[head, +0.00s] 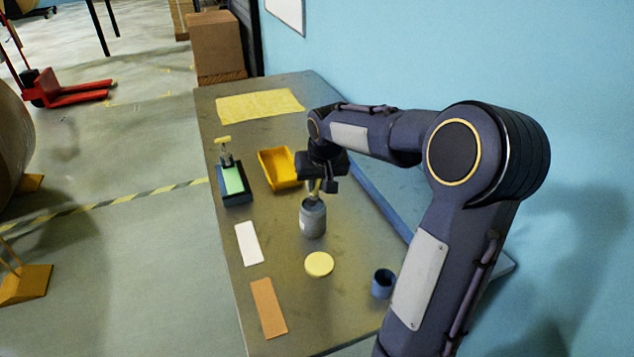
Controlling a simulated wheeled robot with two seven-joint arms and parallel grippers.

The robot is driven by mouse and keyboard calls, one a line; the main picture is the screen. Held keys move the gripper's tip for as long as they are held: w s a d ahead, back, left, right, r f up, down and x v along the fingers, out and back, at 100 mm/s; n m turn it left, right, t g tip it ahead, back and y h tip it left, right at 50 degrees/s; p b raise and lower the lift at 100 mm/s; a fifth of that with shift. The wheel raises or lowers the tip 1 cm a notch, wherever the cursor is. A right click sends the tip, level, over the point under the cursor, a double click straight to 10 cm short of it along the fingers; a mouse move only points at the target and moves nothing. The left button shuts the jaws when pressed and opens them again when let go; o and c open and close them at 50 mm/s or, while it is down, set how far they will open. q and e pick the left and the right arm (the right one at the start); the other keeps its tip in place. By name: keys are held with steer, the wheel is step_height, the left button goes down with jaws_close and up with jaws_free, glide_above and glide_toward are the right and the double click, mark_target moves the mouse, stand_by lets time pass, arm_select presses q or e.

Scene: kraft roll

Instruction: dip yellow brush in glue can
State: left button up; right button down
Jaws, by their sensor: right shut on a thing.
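My right gripper (322,183) points down over the table and is shut on the yellow brush (314,190). Only a short yellowish part of the brush shows below the fingers. The grey glue can (313,221) stands upright on the table directly below. The brush's lower end meets the can's dark opening in the picture; how deep it reaches inside is hidden. My left gripper is not in view.
On the table (285,240) are a yellow tray (270,172), a dark block with a green top (233,181), a white card (248,243), a round yellow disc (319,264), a brown strip (268,308), a blue cup (382,284) and yellow paper (258,105). A blue wall stands right.

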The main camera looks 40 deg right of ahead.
steer(key=shift+f+b, duration=0.4)
steer(key=shift+f, duration=0.1)
stand_by(1.2)
steer(key=shift+r+p, duration=2.85)
steer(key=shift+r, duration=0.7)
